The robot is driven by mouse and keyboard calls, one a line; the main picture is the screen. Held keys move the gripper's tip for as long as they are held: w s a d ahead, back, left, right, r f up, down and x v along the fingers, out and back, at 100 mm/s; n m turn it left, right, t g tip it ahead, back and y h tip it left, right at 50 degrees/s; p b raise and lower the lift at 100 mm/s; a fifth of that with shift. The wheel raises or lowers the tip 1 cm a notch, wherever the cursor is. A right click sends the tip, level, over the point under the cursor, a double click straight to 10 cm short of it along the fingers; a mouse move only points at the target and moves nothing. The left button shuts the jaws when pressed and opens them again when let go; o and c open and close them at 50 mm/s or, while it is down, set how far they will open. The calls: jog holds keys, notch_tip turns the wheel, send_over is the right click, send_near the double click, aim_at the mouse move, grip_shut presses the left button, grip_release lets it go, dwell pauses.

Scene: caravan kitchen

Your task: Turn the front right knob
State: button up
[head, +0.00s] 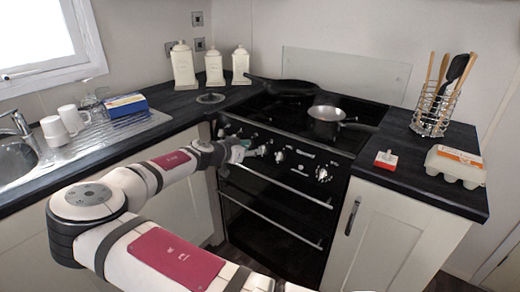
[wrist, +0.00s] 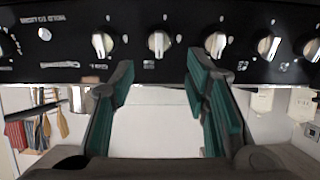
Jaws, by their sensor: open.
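The black stove's control panel (head: 300,166) carries a row of silver knobs. In the head view, one knob (head: 323,174) is at the right end and another (head: 280,156) is nearer my gripper (head: 240,150). The wrist view looks upside down, with the knobs along its top. My gripper (wrist: 160,75) is open and empty there, its green-padded fingers spread below one knob (wrist: 159,43). Other knobs sit to either side (wrist: 102,45) (wrist: 215,43). I see no finger clearly touching a knob. I cannot tell which is the front right knob, as the labels are too small.
A saucepan (head: 327,121) and a dark frying pan (head: 283,86) stand on the hob. Oven handles (head: 270,182) run below the panel. A utensil rack (head: 432,112), a red-and-white item (head: 386,160) and an egg carton (head: 455,165) are on the right counter.

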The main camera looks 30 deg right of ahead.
aim_at(262, 148)
jog(key=x, duration=0.7)
jog(key=shift+s, duration=0.1)
grip_shut()
